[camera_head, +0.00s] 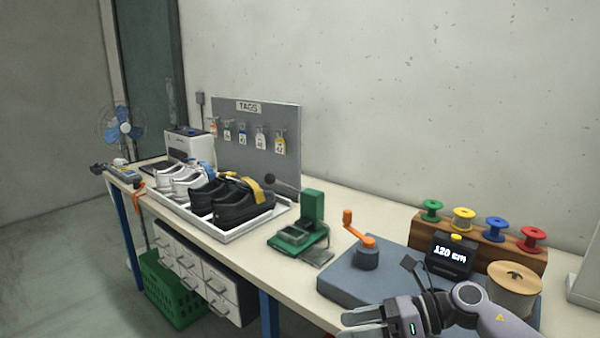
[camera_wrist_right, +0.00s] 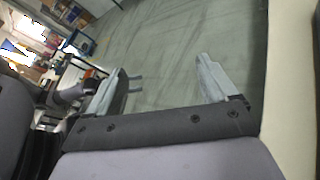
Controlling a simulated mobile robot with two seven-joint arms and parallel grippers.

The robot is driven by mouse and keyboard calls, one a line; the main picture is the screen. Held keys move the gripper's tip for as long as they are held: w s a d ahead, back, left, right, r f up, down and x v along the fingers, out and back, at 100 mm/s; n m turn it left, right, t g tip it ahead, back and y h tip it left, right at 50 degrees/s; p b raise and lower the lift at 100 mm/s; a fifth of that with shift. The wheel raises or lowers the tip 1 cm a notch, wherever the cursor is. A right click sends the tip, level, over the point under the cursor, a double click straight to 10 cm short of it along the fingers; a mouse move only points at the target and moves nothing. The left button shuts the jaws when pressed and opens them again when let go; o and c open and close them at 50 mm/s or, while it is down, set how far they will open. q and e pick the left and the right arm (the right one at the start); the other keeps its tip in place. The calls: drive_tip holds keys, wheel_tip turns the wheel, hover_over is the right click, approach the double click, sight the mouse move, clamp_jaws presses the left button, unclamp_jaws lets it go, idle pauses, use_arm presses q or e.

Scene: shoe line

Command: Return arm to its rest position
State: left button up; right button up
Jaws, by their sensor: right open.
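My right gripper (camera_head: 364,322) is at the bottom right of the head view, in front of the grey winding machine's base. It is open and empty. In the right wrist view its two pale fingers (camera_wrist_right: 158,88) stand wide apart over the grey floor, with nothing between them. My left gripper is outside the head view. A dark shape with two short prongs (camera_wrist_right: 132,84) behind one finger in the right wrist view looks like my left gripper; it is too small to tell its state.
The winding machine (camera_head: 340,280) has an orange crank (camera_head: 352,229) and a display (camera_head: 450,255) reading "120 cm". A spool rack (camera_head: 470,240), a green press (camera_head: 305,225), a shoe tray (camera_head: 235,228) and a tag board (camera_head: 285,175) stand on the table. Floor lies clear at left.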

drive_tip(key=s+a+f+m+t+y, duration=0.1)
drive_tip(key=s+a+m+t+y, duration=0.2)
drive_tip(key=m+t, duration=0.75)
drive_tip(key=s+d+f+m+h, duration=0.4)
drive_tip(key=s+f+m+h, duration=0.1)
drive_tip(key=m, duration=0.6)
drive_tip(key=s+d+f+m+h, duration=0.5)
drive_tip(key=s+f+m, duration=0.2)
drive_tip(key=m, duration=0.5)
drive_tip(key=s+d+f+m+g+h, duration=0.1)
drive_tip(key=s+d+f+m+h, duration=0.3)
drive_tip(key=f+m, duration=0.5)
drive_tip(key=shift+s+d+f+m+h, duration=0.25)
drive_tip(key=shift+s+m+h, duration=0.45)
drive_tip(key=shift+s+m, duration=0.5)
